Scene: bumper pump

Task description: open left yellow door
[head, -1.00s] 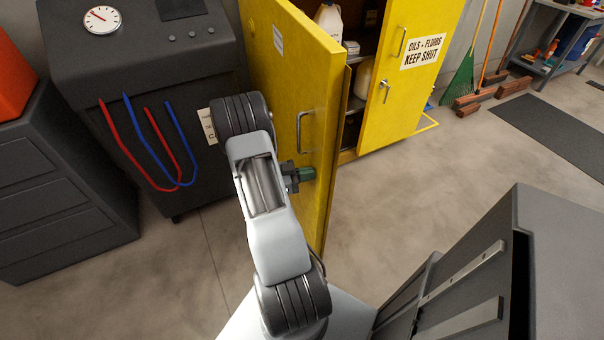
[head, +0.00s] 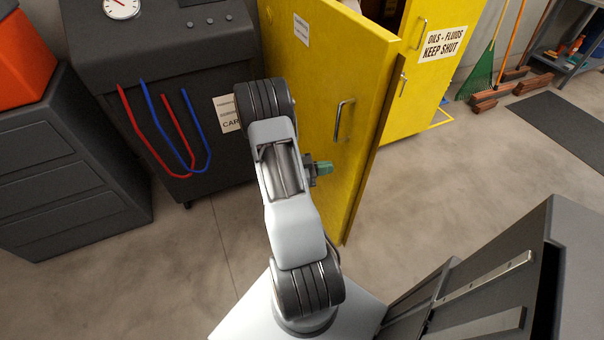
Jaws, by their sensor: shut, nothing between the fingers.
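The left yellow door (head: 315,75) of the cabinet stands ajar, its outer face towards me and its free edge out from the cabinet. Its metal handle (head: 343,120) is clear of my gripper. My gripper (head: 325,168) shows dark with green fingertips, below and slightly left of the handle, in front of the lower door face. It is shut and empty. I cannot tell whether the tips touch the door. The right yellow door (head: 425,85), with a sign and its own handle, also stands ajar. The left door hides most of the cabinet's inside.
A dark machine (head: 165,75) with a gauge and red and blue hoses stands left of the door. Grey drawers (head: 60,165) stand further left. A dark cabinet (head: 500,270) is close at lower right. The floor (head: 440,190) right of the door is clear.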

